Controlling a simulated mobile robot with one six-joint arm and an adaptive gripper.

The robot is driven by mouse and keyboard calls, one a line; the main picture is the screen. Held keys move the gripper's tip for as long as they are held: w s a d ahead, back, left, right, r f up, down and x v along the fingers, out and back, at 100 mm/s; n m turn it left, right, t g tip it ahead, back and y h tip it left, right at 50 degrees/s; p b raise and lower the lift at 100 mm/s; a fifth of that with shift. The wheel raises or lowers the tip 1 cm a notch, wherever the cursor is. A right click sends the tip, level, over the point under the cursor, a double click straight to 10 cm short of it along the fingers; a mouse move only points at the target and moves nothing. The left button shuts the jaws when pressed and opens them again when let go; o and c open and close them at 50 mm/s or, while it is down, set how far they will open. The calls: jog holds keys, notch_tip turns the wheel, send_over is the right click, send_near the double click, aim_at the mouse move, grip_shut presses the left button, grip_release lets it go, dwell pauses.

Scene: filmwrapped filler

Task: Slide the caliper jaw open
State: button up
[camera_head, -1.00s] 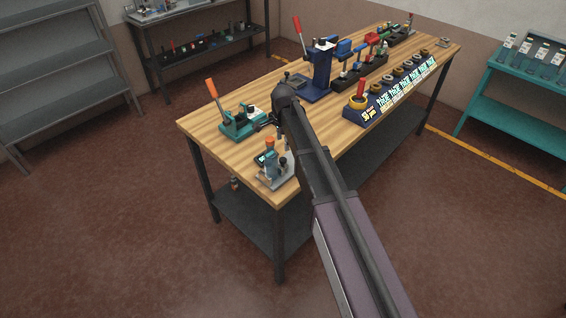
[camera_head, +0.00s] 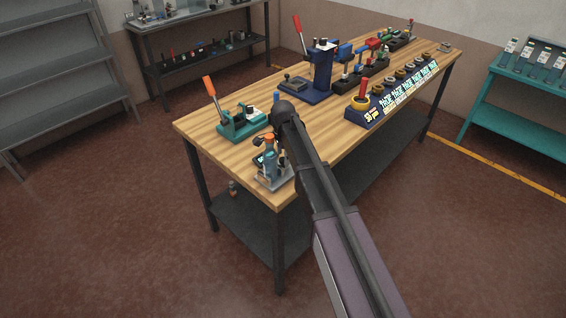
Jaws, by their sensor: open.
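A small device (camera_head: 268,172) with a grey base, a blue body and an orange top stands at the near corner of the wooden workbench (camera_head: 335,147). A dark and teal part shows at its left side. It may carry the caliper, but the jaw is too small to make out. My arm reaches in from the lower right, and its dark wrist hangs over the bench beside this device. My gripper (camera_head: 279,156) points down close to the device and partly covers it. Its fingers are small and dark; it appears open. I cannot tell whether it touches the device.
A teal fixture with an orange lever (camera_head: 240,122) stands left of my wrist. A blue press with a red lever (camera_head: 318,75) and a blue labelled rack (camera_head: 368,117) stand farther back. Bare wood lies between them. Grey shelves (camera_head: 60,75) are at left, a teal bench (camera_head: 510,105) at right.

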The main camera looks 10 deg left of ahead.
jog(key=shift+f+b, duration=0.3)
jog(key=shift+f, duration=0.25)
